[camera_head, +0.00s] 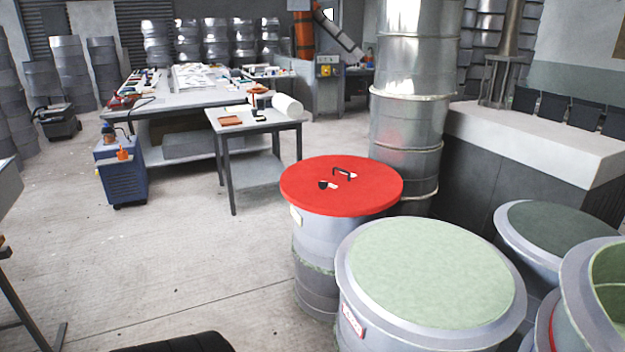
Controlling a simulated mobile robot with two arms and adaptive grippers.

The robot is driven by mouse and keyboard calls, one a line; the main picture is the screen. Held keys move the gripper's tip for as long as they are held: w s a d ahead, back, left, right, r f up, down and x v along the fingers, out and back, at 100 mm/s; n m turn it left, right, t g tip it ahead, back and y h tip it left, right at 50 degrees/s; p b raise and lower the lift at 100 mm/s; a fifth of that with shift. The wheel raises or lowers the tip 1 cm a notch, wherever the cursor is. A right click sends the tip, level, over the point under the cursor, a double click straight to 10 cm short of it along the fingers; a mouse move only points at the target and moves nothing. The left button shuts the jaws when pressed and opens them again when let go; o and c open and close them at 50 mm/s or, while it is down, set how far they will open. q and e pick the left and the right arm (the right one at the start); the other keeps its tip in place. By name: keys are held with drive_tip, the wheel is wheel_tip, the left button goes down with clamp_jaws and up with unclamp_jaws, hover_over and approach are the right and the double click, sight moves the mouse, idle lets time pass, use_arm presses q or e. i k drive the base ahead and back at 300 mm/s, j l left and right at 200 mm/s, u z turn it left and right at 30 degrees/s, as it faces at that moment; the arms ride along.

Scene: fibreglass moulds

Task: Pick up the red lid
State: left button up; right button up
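The red lid (342,192) is a flat round disc lying on top of a grey metal drum (316,256) near the middle of the view. It has a dark arched handle (343,173) and a small dark fitting with a pale patch on its top. The lid appears level and covers the drum's whole top. Neither my left nor my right gripper is in view. A dark rounded shape shows at the bottom edge, and I cannot tell what it is.
A drum with a pale green top (430,270) stands close in front of the red-lidded drum. More drums (560,228) crowd the right. A tall metal cylinder column (408,130) rises behind. A small table (258,122) and blue cabinet (121,172) stand left.

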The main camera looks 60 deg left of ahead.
sight(358, 186)
drive_tip(key=u, duration=1.7)
